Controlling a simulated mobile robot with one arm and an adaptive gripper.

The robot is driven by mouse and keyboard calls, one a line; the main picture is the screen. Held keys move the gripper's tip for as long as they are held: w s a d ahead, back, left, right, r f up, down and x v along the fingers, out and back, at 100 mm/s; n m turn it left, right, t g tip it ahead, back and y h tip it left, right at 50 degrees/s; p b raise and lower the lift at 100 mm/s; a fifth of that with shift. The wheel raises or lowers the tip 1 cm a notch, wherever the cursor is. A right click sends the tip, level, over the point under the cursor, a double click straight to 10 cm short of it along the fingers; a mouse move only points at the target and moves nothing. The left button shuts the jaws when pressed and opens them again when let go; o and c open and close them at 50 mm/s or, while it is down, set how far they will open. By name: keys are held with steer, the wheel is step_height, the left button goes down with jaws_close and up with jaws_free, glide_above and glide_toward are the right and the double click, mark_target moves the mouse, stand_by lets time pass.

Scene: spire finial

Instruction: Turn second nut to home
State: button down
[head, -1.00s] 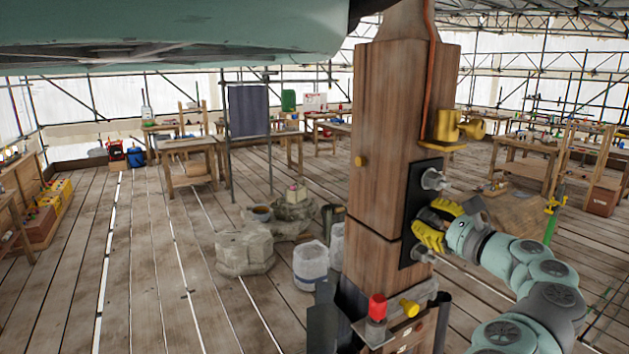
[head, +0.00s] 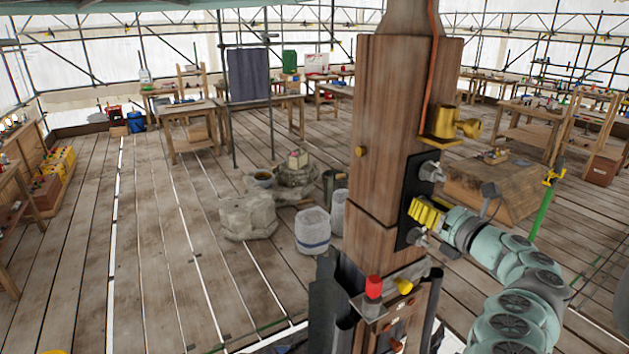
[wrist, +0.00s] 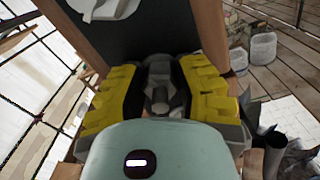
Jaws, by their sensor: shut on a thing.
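A black plate (head: 414,196) is fixed to the side of the wooden post. It carries an upper nut on a stud (head: 431,171) and a lower one (head: 416,238), both silver-grey. My gripper (head: 424,213) has yellow fingers and is at the plate between these two. In the wrist view, my gripper (wrist: 158,95) is shut on a dark grey nut (wrist: 160,84), with one finger on each side. The head view hides this nut behind the fingers. Part of a pale round washer (wrist: 103,8) shows on the plate (wrist: 140,35) above it.
A brass fitting (head: 446,124) sits on a ledge above the plate. Below is a bracket with a red-capped item (head: 373,288) and a yellow knob (head: 403,286). A green stand (head: 544,205) is at right. The floor at left is open.

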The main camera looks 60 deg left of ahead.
steer(key=shift+m, duration=0.6)
steer(key=shift+p, duration=0.3)
steer(key=c, duration=0.6)
jaws_free()
steer(key=shift+d, duration=0.35)
steer(key=shift+s+d, duration=0.15)
steer(key=shift+d, duration=1.7)
steer(key=shift+s+d, duration=0.2)
steer(key=shift+d, duration=1.65)
steer(key=shift+s+d, duration=0.15)
steer(key=shift+d, duration=1.7)
